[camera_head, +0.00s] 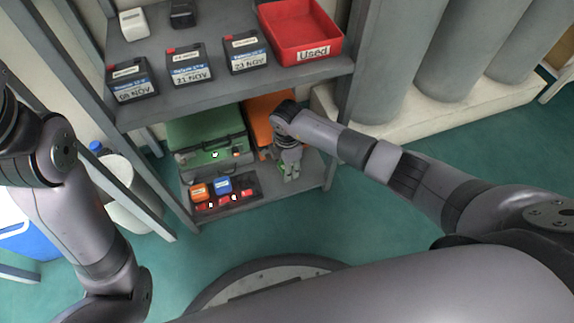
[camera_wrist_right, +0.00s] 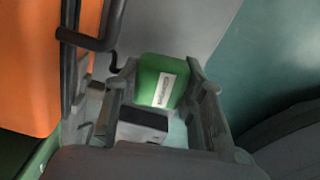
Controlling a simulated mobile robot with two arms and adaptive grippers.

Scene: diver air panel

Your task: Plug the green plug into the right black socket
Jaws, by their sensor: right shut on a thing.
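The green plug (camera_wrist_right: 168,68), with a white label, sits between the fingers of my right gripper (camera_wrist_right: 162,88) in the wrist view. The gripper is shut on it. In the head view my right gripper (camera_head: 289,172) is over the right part of the lower shelf, and only a little green shows there. The black socket panel (camera_head: 251,181) lies on that shelf to the left of the gripper, apart from it. An orange plug (camera_head: 198,191) and a blue plug (camera_head: 222,184) stand on the panel. My left gripper is out of view.
A green case (camera_head: 205,135) stands behind the panel. An orange case (camera_head: 268,108) is behind my right wrist and shows in the wrist view (camera_wrist_right: 28,70). The upper shelf (camera_head: 150,110) overhangs, with several dated boxes and a red bin (camera_head: 300,32). A shelf post (camera_head: 330,170) stands to the right.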

